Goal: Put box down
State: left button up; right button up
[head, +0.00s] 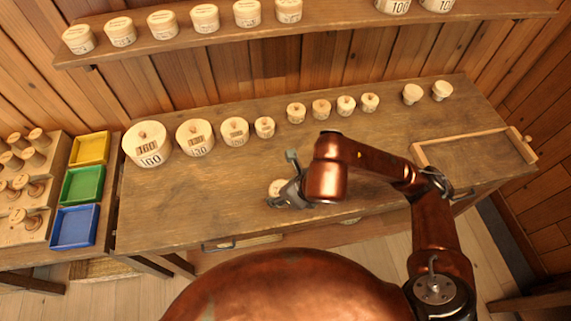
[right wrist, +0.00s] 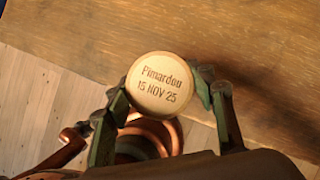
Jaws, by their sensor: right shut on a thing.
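My right gripper (head: 287,193) is over the front middle of the wooden table (head: 190,212). It is shut on a small round pale box (head: 276,186). In the right wrist view, the gripper (right wrist: 162,88) has one finger on each side of the box (right wrist: 160,84). The box's round face reads "Pimardou 15 NOV 25". The table's front edge lies close by in that view, with floor beyond it. I cannot tell whether the box touches the table. My left gripper is not in view.
Large lidded boxes (head: 147,145) and several smaller ones (head: 321,109) stand along the table's back. A wooden-framed area (head: 465,138) is at the right. Yellow (head: 90,149), green (head: 83,185) and blue (head: 75,226) trays are at the left. The table's left middle is clear.

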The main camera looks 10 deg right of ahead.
jog(key=w+d+f+b, duration=0.1)
jog(key=w+d+f, duration=0.6)
jog(key=d, duration=0.1)
jog(key=shift+w+d+f, duration=0.1)
jog(key=shift+w+f, duration=0.3)
jog(key=shift+w+d+f, duration=0.35)
jog(key=shift+f, duration=0.3)
notch_tip(320, 180, down, 3)
jog(key=shift+w+d+f+b, duration=0.15)
jog(key=shift+f+b, duration=0.05)
jog(key=shift+b, duration=0.1)
jog(key=o, duration=1.1)
jog(key=p+v, duration=0.1)
jog(key=v, duration=1.1)
